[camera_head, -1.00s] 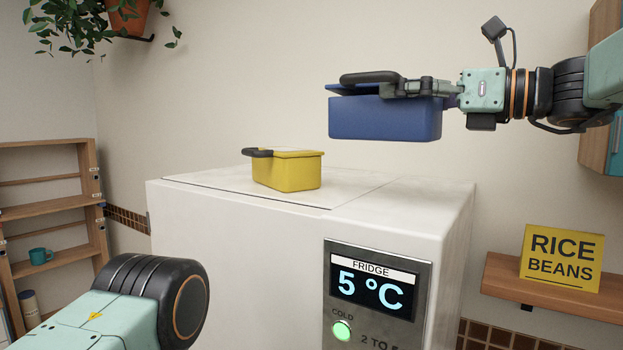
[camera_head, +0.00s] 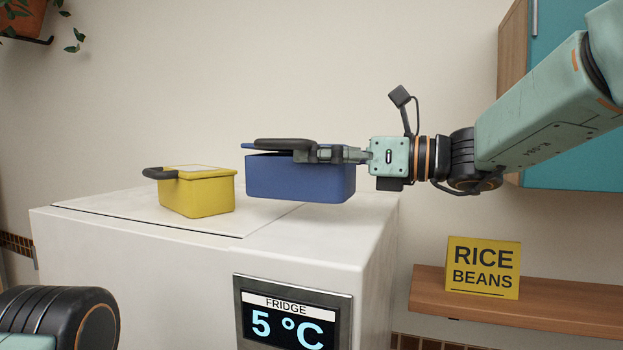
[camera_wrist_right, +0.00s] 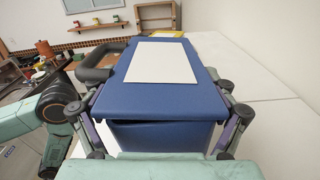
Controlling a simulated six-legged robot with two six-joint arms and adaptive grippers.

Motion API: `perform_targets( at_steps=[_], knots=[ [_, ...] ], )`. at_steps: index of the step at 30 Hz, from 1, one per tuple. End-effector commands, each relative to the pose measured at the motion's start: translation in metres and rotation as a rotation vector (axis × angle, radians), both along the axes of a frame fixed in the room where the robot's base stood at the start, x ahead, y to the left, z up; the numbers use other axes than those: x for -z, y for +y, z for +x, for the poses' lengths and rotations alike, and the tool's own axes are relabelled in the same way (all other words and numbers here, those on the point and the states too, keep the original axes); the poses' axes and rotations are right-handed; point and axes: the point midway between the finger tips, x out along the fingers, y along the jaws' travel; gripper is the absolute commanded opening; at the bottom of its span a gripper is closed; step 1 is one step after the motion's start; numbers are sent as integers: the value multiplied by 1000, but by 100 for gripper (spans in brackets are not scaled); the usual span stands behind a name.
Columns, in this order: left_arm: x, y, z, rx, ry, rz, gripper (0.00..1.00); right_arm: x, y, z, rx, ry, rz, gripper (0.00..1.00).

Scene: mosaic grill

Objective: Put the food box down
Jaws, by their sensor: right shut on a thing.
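A blue food box (camera_head: 300,178) with a dark handle and a slightly raised lid is in the head view. My right gripper (camera_head: 312,154) is shut on it from the right side. The box is level, over the right part of the white fridge top (camera_head: 110,207); I cannot tell whether its base touches. In the right wrist view the blue lid (camera_wrist_right: 190,88) with a white label fills the middle, between my right gripper's fingers (camera_wrist_right: 160,115). My left gripper is out of view; only part of my left arm shows at lower left.
A yellow box (camera_head: 197,193) with a dark handle stands on the fridge top, just left of the blue box. A rice and beans sign (camera_head: 483,268) stands on a wooden shelf (camera_head: 560,311) at right. A teal cabinet (camera_head: 570,150) hangs upper right.

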Motion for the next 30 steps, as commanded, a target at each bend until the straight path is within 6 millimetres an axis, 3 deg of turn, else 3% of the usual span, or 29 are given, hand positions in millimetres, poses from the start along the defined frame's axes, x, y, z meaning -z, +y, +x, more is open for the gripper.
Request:
perform_targets(
  at_steps=[7,20,21,26,30],
  knots=[
    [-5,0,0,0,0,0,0,31,0,2,-1,3,3,23],
    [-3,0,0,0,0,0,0,39,0,4,0,-1,2,23],
    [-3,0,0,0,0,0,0,40,0,4,0,1,0,88],
    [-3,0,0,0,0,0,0,40,0,4,0,1,0,100],
    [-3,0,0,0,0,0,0,39,0,4,0,1,0,100]
  ],
)
